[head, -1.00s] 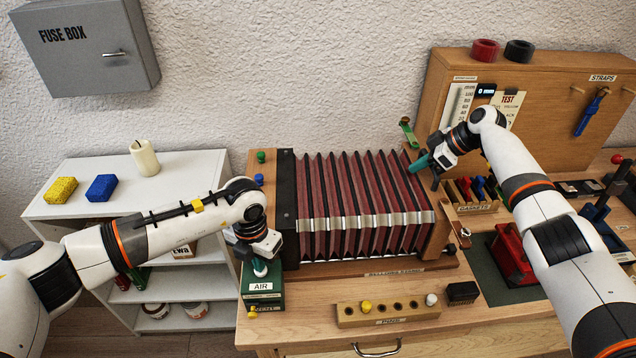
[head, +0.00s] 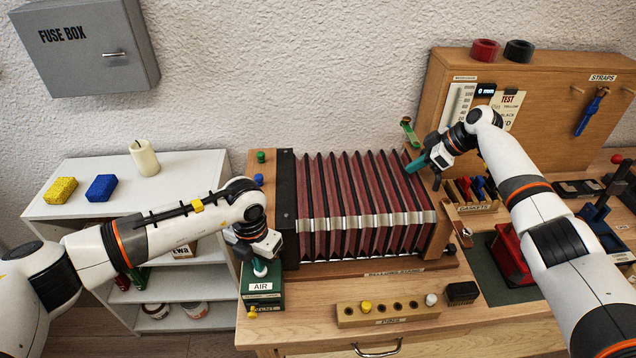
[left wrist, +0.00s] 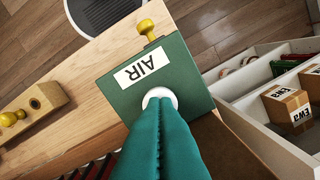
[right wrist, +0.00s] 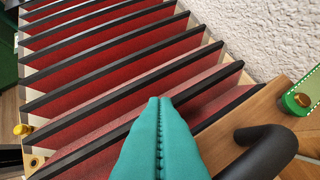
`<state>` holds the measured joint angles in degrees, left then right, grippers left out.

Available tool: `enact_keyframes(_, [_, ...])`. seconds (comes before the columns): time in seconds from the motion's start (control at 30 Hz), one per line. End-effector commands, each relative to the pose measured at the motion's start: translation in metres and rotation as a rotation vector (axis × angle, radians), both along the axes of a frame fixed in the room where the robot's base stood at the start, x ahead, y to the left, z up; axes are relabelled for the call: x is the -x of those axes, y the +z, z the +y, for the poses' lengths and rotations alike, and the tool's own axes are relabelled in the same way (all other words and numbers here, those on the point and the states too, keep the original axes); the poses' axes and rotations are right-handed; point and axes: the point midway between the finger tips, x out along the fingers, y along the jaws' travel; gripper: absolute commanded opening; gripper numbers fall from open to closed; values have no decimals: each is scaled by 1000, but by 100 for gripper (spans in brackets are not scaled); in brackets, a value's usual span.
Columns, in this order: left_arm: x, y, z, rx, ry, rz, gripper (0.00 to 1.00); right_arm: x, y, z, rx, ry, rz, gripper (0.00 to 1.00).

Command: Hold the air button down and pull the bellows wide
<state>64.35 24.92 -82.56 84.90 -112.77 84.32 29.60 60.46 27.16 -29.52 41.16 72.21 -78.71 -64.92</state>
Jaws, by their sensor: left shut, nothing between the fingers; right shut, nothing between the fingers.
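The red pleated bellows (head: 365,205) stands on the bench, its pleats spread between a left wooden end and a right end board (head: 438,232). The green AIR box (head: 262,299) sits at the bench's left front corner. Its white button (left wrist: 160,95) shows under my left fingertips. My left gripper (head: 260,270) is shut, pointing down with its tips at the button; whether it is pressed in I cannot tell. My right gripper (head: 411,167) is shut and empty by the upper right end of the bellows. A black curved handle (right wrist: 262,148) shows beside its fingers in the right wrist view.
A peg block (head: 388,312) lies in front of the bellows. To the right are a gasket rack (head: 474,208), a red block (head: 512,254) and a wooden back panel (head: 545,110). A white shelf (head: 130,205) stands left. A green-tipped bracket (head: 409,133) stands behind the right end.

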Motion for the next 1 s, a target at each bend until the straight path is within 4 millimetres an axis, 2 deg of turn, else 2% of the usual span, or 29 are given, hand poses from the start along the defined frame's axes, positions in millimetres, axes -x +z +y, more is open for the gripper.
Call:
enact_keyframes(0.2, [0,0,0,0,0,1,0,0,0,8,-1,1,-1,0])
enact_keyframes(0.53, [0,0,0,0,0,1,0,0,2,9,-2,0,-1,0])
enact_keyframes(1.0, [0,0,0,0,0,1,0,-1,38,8,-1,0,-2,0])
